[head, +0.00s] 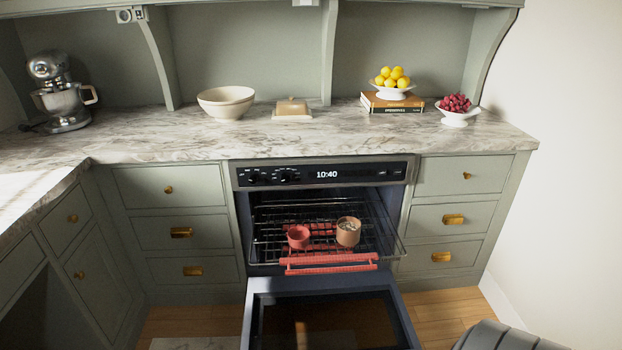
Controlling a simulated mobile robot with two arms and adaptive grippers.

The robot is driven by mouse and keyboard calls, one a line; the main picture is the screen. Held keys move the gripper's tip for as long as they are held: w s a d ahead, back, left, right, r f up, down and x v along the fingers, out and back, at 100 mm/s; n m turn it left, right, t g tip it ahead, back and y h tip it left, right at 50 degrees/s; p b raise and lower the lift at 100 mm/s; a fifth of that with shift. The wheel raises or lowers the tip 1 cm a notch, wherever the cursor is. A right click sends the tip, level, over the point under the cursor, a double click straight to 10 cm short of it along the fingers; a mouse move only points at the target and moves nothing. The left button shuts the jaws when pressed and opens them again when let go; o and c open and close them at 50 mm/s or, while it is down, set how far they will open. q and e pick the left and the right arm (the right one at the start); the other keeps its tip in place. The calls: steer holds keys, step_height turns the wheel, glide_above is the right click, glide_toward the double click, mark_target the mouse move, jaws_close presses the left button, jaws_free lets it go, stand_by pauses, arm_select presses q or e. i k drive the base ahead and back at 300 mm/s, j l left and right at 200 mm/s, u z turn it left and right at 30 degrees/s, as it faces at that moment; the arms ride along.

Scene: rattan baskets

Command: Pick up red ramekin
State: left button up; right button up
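The red ramekin (298,238) stands upright on the pulled-out wire rack (388,240) of the open oven, left of the rack's middle. A tan ramekin (348,236) with a pale, speckled top stands close to its right. Neither of my grippers shows in the head view.
The oven door (256,325) is folded down in front of the rack. A red strip (330,264) runs along the rack's front edge. The marble counter (360,143) above holds a mixer (60,92), a bowl (226,101), a butter dish (292,110) and fruit dishes.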

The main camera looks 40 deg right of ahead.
mark_target(298, 236)
steer(key=z, duration=1.55)
